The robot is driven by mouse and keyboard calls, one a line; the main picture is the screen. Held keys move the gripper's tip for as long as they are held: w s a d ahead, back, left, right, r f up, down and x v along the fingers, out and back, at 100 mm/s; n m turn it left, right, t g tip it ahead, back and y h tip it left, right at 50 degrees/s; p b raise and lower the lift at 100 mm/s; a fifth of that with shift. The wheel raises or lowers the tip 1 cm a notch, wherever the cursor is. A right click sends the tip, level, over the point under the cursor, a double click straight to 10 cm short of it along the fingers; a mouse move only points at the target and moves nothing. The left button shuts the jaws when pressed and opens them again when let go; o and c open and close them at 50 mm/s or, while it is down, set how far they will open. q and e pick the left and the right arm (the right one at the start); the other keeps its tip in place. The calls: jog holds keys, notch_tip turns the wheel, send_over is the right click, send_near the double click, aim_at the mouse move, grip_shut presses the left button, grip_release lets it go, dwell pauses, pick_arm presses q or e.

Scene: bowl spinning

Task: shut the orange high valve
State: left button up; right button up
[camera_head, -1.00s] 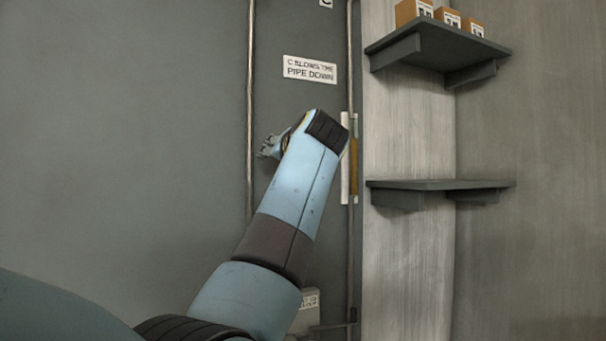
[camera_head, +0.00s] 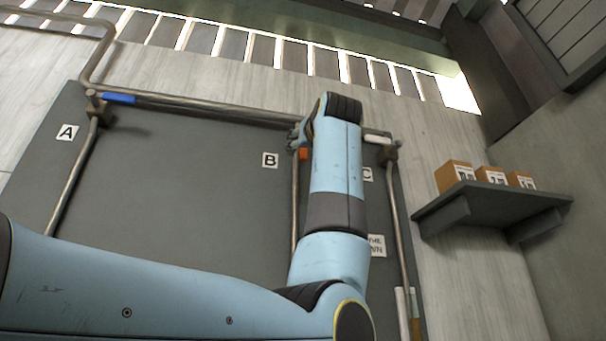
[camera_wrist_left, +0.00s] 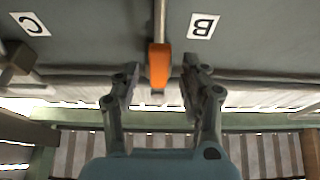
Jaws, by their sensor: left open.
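The orange valve handle (camera_head: 303,154) sits high on the pipe beside label B, mostly hidden by my left arm in the head view. In the left wrist view, the orange handle (camera_wrist_left: 159,65) appears in line with the thin pipe (camera_wrist_left: 159,20), between my fingers. My left gripper (camera_wrist_left: 160,72) is open, with one finger on each side of the handle; contact cannot be told. In the head view my left gripper (camera_head: 297,134) is partly hidden behind its wrist, at the pipe junction. My right gripper is not in view.
A blue handle (camera_head: 118,99) is by label A (camera_head: 67,132) and a white handle (camera_head: 376,138) by label C (camera_head: 367,174). A horizontal pipe (camera_head: 215,110) runs along the panel top. A shelf (camera_head: 490,200) with small boxes (camera_head: 455,175) juts out at the right.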

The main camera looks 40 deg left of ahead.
aim_at(304, 161)
pick_arm(q)
jog(key=shift+p+x, duration=0.4)
jog(key=shift+x, duration=0.75)
jog(key=shift+w+a, duration=0.15)
jog(key=shift+w, duration=0.2)
jog(key=shift+s, duration=0.1)
jog(key=shift+c, duration=0.6)
grip_shut()
